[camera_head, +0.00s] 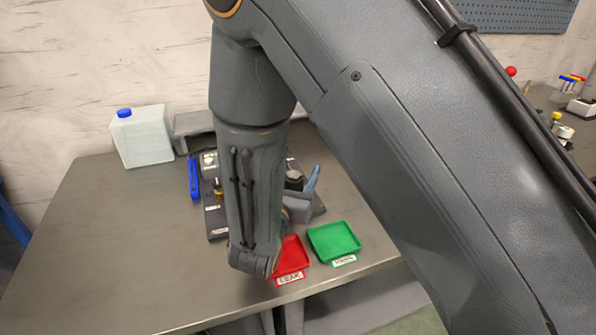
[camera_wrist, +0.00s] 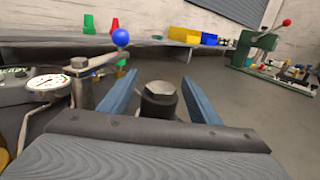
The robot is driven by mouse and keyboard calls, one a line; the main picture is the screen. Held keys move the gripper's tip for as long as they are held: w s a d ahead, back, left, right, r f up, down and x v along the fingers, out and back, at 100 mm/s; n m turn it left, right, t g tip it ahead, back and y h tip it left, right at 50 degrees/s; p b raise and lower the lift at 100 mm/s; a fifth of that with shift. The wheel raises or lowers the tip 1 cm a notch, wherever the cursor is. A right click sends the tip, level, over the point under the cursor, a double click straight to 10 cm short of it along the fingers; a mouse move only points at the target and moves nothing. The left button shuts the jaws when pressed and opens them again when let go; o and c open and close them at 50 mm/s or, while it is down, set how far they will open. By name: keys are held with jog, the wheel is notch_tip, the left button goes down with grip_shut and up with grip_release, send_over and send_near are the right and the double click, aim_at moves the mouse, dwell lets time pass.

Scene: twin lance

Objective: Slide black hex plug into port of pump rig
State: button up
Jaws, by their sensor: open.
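My gripper (camera_wrist: 160,77) shows in the wrist view with its two blue fingers apart. A black plug with a hex top (camera_wrist: 158,98) stands upright between them, with a gap visible on each side. Its lower end is hidden behind my gripper body. In the head view a dark round part, likely the same plug (camera_head: 294,177), shows beside one blue finger. The pump rig (camera_head: 216,222) is mostly hidden behind my arm. Its pressure gauge (camera_wrist: 46,86) and a metal post with a blue-knobbed lever (camera_wrist: 121,37) stand left of my fingers. I cannot make out the port.
A red tray (camera_head: 291,255) and a green tray (camera_head: 334,241) lie at the table's front edge. A white jug with a blue cap (camera_head: 142,137) stands at the back left. A blue object (camera_head: 194,178) stands beside the rig. The table's left side is clear.

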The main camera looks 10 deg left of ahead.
aim_at(291, 184)
jog(key=s, duration=0.2)
jog(key=s+b, duration=0.1)
jog(key=s, duration=0.4)
jog(key=shift+s+a, duration=0.25)
jog(key=shift+a, duration=0.1)
